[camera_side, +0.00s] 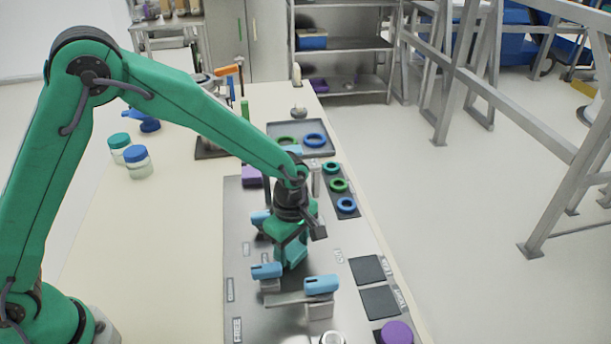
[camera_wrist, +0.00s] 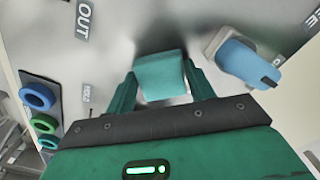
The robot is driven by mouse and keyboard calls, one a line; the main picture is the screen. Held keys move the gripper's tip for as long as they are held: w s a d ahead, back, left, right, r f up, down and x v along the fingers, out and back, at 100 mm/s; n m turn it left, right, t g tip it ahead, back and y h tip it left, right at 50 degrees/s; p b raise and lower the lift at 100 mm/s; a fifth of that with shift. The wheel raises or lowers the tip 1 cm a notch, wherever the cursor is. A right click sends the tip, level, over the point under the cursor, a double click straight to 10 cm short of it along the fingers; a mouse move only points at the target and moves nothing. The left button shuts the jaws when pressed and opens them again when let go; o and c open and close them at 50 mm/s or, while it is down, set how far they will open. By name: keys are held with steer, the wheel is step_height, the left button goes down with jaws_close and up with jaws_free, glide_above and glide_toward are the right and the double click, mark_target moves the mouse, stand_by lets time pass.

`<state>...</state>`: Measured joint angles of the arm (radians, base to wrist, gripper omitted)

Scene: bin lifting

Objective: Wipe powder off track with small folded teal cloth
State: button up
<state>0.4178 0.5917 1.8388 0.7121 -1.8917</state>
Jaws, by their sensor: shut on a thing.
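The small folded teal cloth (camera_wrist: 160,78) sits between the two fingers of my gripper (camera_wrist: 161,90) in the wrist view. My gripper is shut on it, just above or touching the grey metal panel; I cannot tell which. In the side view my gripper (camera_side: 291,258) points down over the panel (camera_side: 243,215), behind two blue-capped clamps. A flat metal strip (camera_side: 285,299), possibly the track, lies near these clamps. I cannot make out powder clearly; the panel is pale beyond the cloth in the wrist view.
Blue-capped clamps (camera_side: 321,285) (camera_side: 266,271) stand close to my gripper; one (camera_wrist: 245,62) is right of it in the wrist view. Blue and green rings (camera_side: 338,185), black pads (camera_side: 380,302), a purple knob (camera_side: 396,332) and two jars (camera_side: 137,160) stand around.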

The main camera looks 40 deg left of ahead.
mark_target(330, 252)
steer(key=shift+w+d, duration=2.75)
steer(key=shift+w+d+r, duration=0.1)
steer(key=shift+w+d, duration=0.05)
step_height(330, 252, up, 8)
